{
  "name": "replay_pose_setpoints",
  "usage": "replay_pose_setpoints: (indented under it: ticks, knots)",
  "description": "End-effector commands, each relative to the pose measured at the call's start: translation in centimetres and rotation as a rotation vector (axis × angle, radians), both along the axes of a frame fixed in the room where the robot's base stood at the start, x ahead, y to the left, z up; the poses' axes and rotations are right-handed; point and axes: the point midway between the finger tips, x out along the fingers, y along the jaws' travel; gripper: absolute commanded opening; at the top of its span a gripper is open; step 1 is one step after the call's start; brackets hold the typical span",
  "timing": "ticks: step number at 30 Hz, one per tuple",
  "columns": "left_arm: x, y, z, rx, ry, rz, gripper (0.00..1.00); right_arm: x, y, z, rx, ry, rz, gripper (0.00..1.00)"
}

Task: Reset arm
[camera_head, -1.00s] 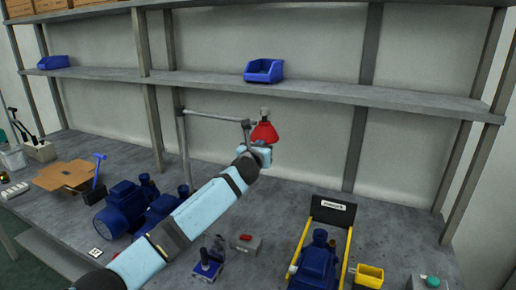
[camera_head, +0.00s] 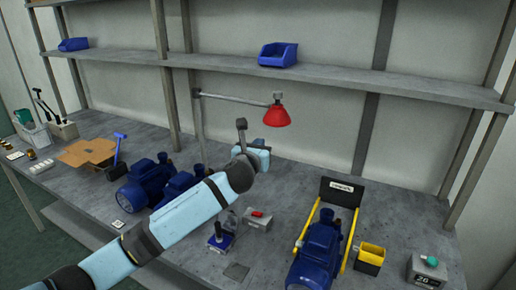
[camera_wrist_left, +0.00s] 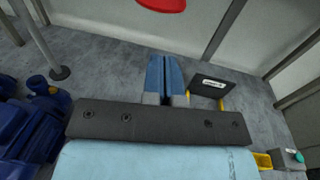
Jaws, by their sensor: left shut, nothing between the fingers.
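My left arm reaches in from the lower left of the head view. Its wrist and gripper (camera_head: 258,152) are above the workbench, below and left of a red lamp shade. In the left wrist view the two blue fingers of my left gripper (camera_wrist_left: 165,75) are together, with nothing between them. My right gripper is in neither view.
The red lamp (camera_head: 277,117) hangs near my wrist. Blue pumps (camera_head: 145,187) stand left on the bench, another blue pump (camera_head: 316,255) in a yellow-railed stand at right.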

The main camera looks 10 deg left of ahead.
Motion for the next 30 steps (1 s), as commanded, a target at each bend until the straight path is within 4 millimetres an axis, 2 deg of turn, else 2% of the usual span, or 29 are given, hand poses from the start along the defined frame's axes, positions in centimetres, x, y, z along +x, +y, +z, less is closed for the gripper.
replay_pose_setpoints:
  ticks: [5,8,11,15,21,26,30]
  knots:
    - [-1.5,0.1,-1.0,-0.051,0.031,-0.007,0.00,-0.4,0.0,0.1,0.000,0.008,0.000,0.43]
    - [-3.2,-0.1,-3.6,-0.199,0.108,-0.019,0.00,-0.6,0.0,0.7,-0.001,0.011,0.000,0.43]
    - [-6.0,-0.2,-7.5,-0.447,0.234,-0.020,0.00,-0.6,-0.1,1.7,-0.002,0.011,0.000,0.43]
    - [-11.1,0.1,-12.8,-0.853,0.424,0.019,0.00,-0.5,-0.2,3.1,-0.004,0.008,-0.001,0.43]
    - [-19.2,1.7,-18.9,-1.426,0.654,0.161,0.00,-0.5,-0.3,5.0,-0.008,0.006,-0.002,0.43]
    - [-26.4,3.9,-22.7,-1.876,0.777,0.340,0.00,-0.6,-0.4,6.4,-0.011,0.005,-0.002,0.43]
    - [-33.1,6.3,-25.1,-2.257,0.822,0.535,0.00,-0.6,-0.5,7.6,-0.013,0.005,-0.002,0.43]
